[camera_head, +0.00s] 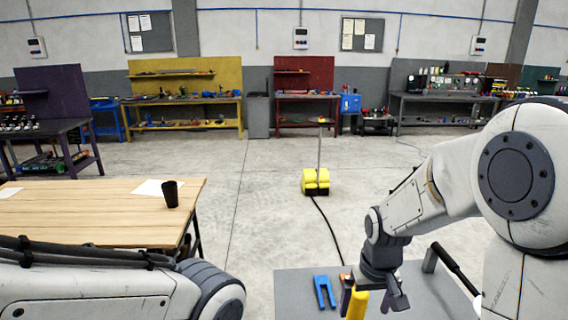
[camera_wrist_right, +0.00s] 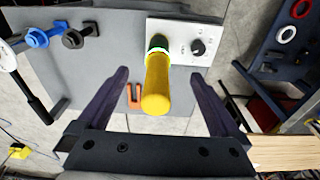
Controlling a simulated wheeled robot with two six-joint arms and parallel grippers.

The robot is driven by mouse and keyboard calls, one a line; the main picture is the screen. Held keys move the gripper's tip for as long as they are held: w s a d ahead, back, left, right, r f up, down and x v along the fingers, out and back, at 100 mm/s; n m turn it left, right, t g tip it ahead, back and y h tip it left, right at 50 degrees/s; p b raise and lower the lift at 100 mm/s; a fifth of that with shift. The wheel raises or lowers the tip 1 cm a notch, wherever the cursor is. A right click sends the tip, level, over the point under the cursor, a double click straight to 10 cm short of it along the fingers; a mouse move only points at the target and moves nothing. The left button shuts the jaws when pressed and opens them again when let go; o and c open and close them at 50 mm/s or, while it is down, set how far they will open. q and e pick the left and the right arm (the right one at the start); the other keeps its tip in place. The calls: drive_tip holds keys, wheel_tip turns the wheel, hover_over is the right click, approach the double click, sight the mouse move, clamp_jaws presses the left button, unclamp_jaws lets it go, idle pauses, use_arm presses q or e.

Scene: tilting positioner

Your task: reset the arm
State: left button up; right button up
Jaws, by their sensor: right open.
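A yellow cylindrical handle (camera_wrist_right: 156,88) with a green ring at its base stands on a pale control panel (camera_wrist_right: 180,28) with a black knob (camera_wrist_right: 197,47). My right gripper (camera_wrist_right: 158,78) is open, its dark fingers on either side of the handle with gaps visible. I cannot tell how deep the handle sits between them. In the head view, my right gripper (camera_head: 374,300) is over the grey table, and the yellow handle (camera_head: 357,305) shows beside it. A black lever bar (camera_head: 455,268) stands at the table's right. My left gripper is out of view.
The grey table (camera_head: 295,285) carries a blue forked piece (camera_head: 324,291); an orange forked piece (camera_wrist_right: 133,97) shows in the wrist view. A wooden table (camera_head: 90,215) with a black cup (camera_head: 170,194) is at left.

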drive_tip(key=s+a+f+n+b, duration=0.1)
drive_tip(key=s+a+n+b, duration=0.2)
drive_tip(key=s+a, duration=0.4)
drive_tip(key=s+a+f+n+g+y+b, duration=0.1)
drive_tip(key=s+a+n+b, duration=0.3)
drive_tip(key=s+a, duration=0.3)
drive_tip(key=s, duration=0.5)
drive_tip(key=shift+s, duration=0.3)
